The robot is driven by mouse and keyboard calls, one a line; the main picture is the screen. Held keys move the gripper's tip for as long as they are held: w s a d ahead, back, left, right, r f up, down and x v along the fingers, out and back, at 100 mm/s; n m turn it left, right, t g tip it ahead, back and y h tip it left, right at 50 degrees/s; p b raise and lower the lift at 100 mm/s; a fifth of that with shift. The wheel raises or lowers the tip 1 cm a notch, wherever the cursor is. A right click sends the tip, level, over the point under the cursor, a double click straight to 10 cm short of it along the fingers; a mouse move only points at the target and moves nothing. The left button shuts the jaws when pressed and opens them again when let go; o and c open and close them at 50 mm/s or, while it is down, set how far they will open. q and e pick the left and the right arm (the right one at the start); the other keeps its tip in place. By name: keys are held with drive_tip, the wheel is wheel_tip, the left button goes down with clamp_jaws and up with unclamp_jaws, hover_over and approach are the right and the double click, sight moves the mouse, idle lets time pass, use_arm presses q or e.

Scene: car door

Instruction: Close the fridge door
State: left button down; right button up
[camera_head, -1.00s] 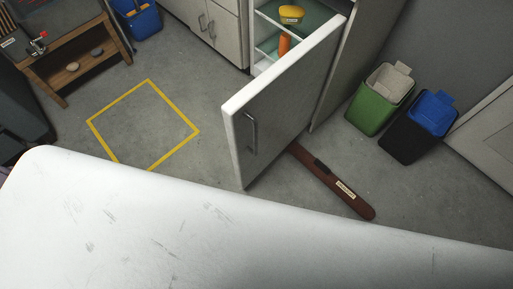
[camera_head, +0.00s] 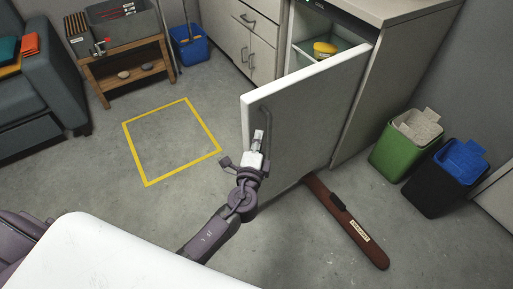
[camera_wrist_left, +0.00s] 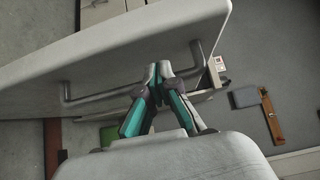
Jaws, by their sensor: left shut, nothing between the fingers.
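The fridge door (camera_head: 312,115) stands open, a grey panel with a white edge, and swings out from the fridge cabinet. Its grey bar handle (camera_head: 266,117) is near the free edge. My left gripper (camera_head: 259,135) is in front of the door's outer face, close to the handle. In the left wrist view the gripper (camera_wrist_left: 160,68) is shut and empty, with its fingertips near the handle bar (camera_wrist_left: 197,57) and the door (camera_wrist_left: 110,55). Whether it touches the door is unclear. A yellow item (camera_head: 324,49) sits inside the fridge (camera_head: 306,28). My right gripper is not in view.
A brown plank-like object (camera_head: 345,220) lies on the floor below the door. A green bin (camera_head: 399,157) and a black bin with a blue lid (camera_head: 440,190) stand at the right. A yellow-taped square (camera_head: 185,100) marks clear floor at the left.

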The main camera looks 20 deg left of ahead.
sight(263, 119)
use_arm(q)
drive_tip(key=shift+w+a, duration=0.15)
drive_tip(key=shift+w, duration=0.9)
drive_tip(key=shift+w+a, duration=0.15)
drive_tip(key=shift+w, duration=0.9)
